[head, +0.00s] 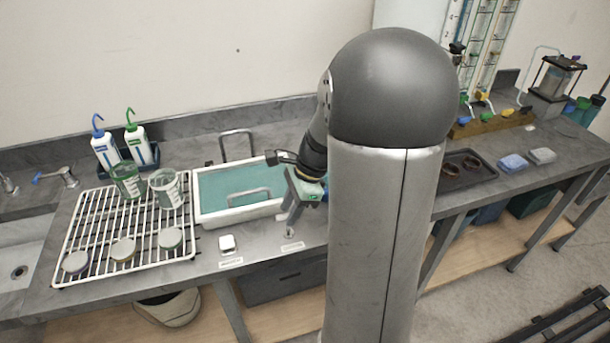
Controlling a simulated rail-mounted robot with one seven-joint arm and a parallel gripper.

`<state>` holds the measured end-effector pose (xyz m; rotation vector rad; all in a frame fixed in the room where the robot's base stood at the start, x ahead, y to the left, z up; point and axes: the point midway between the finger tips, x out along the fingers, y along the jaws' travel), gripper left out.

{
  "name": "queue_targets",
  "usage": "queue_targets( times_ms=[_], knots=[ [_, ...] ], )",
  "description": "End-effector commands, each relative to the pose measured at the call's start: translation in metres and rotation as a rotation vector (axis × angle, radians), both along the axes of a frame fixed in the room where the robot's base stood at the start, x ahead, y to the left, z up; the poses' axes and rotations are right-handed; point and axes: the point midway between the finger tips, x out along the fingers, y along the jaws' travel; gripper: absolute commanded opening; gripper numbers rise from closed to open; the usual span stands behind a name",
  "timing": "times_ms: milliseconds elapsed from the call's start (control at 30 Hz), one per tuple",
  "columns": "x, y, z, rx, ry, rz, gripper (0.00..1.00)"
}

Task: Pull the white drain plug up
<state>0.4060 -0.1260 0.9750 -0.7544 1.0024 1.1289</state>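A small white block-like piece (227,243), which may be the white drain plug, stands on the counter in front of the white basin (240,218), with a label just before it. My gripper (289,226) points down to the right of it, at the basin's front right corner. A small grey fitting (290,234) shows at its fingertips, above a second label (292,247). Whether the fingers touch or hold this fitting, and whether they are open, I cannot tell. My arm column hides the counter to the right.
The basin holds teal liquid (225,184) and has metal handles. A white wire rack (85,235) with beakers and round discs stands to the left. Two wash bottles (105,150) (135,136) stand behind it.

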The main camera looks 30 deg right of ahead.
Motion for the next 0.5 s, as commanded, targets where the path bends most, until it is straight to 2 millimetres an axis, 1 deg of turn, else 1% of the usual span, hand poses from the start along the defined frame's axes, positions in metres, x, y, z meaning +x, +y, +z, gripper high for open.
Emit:
queue_targets(
  times_ms=[33,300,500],
  knots=[
    [-0.001,-0.005,0.011,-0.003,-0.005,-0.002,0.35],
    [-0.008,-0.03,0.073,-0.005,-0.005,-0.001,0.35],
    [-0.013,-0.045,0.113,-0.003,-0.003,-0.002,0.35]
  ],
)
